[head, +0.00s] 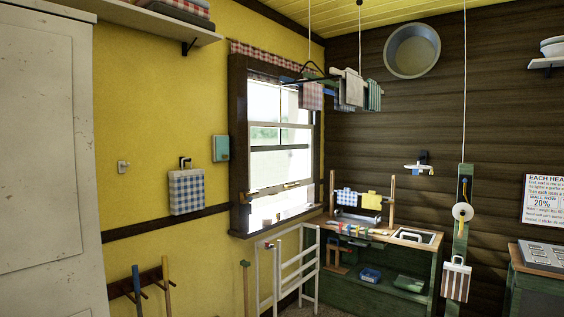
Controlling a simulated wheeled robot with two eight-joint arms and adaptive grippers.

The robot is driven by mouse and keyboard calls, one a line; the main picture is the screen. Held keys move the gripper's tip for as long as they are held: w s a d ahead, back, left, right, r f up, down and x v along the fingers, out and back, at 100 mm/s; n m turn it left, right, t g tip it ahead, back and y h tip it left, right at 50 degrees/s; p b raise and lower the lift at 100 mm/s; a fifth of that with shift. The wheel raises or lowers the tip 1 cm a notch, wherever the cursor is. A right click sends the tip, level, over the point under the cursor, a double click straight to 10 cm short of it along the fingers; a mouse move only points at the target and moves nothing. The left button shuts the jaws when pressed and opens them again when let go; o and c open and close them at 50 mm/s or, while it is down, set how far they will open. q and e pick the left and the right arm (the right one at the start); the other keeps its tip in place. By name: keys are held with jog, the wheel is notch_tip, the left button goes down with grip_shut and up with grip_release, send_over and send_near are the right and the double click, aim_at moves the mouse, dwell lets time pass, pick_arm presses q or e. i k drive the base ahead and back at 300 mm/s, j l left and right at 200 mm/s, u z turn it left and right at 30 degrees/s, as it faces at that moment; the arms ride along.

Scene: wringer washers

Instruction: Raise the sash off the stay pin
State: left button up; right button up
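The window (236,145) is in the yellow left wall, in a dark wooden frame. Its lower sash (284,187) has a pale wooden bottom rail and stands a little above the sill (275,226), with a bright gap below it. Small fittings show at the left end of the rail; I cannot tell whether one is the stay pin. Neither of my grippers is in view.
A white rack (302,268) stands before the window. Cloths hang from an overhead airer (340,78). A green bench (436,262) stands right of the window, and a pale cabinet (45,150) fills the left edge. A checked bag (187,192) hangs on the yellow wall.

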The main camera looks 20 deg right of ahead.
aim_at(274, 189)
jog(key=i+l+z, duration=0.2)
jog(key=z, duration=0.2)
jog(key=i+z, duration=1.5)
jog(key=i, duration=1.05)
jog(key=i+u, duration=0.25)
jog(key=i, duration=0.35)
jog(key=i+l+u, duration=0.25)
jog(key=i, duration=0.3)
